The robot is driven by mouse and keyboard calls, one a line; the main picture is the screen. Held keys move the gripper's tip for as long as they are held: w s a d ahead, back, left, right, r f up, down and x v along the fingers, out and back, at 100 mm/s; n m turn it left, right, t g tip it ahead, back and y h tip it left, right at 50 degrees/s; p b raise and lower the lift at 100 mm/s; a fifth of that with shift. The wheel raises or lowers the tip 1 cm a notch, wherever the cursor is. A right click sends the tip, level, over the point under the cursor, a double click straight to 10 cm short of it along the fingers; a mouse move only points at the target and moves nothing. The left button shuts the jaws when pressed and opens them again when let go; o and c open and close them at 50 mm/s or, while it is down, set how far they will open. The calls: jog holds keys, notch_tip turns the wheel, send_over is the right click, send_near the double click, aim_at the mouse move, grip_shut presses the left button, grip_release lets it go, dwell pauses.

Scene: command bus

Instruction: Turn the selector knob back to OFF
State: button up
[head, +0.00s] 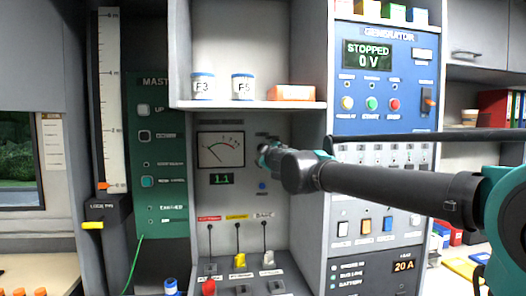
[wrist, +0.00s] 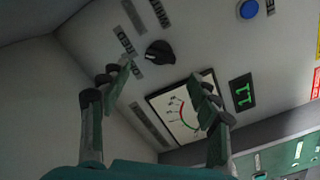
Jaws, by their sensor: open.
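The selector knob (wrist: 160,53) is a small black round knob with a pale pointer mark on a grey panel. My gripper (wrist: 162,84) is open, one finger on each side of the picture. The knob shows beyond the gap between the fingertips, with nothing held; contact is not visible. In the head view my gripper (head: 267,155) is at the panel, right of the meter, and my arm hides the knob.
An analog meter (head: 221,150) and a green 1.1 display (head: 222,179) are left of my gripper. A blue button (head: 262,186) is below it. A shelf (head: 248,104) with two cups and an orange box juts out above. Levers (head: 239,259) stand below.

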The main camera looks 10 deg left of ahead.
jog(key=x, duration=0.6)
jog(key=shift+w, duration=0.25)
jog(key=c, duration=1.2)
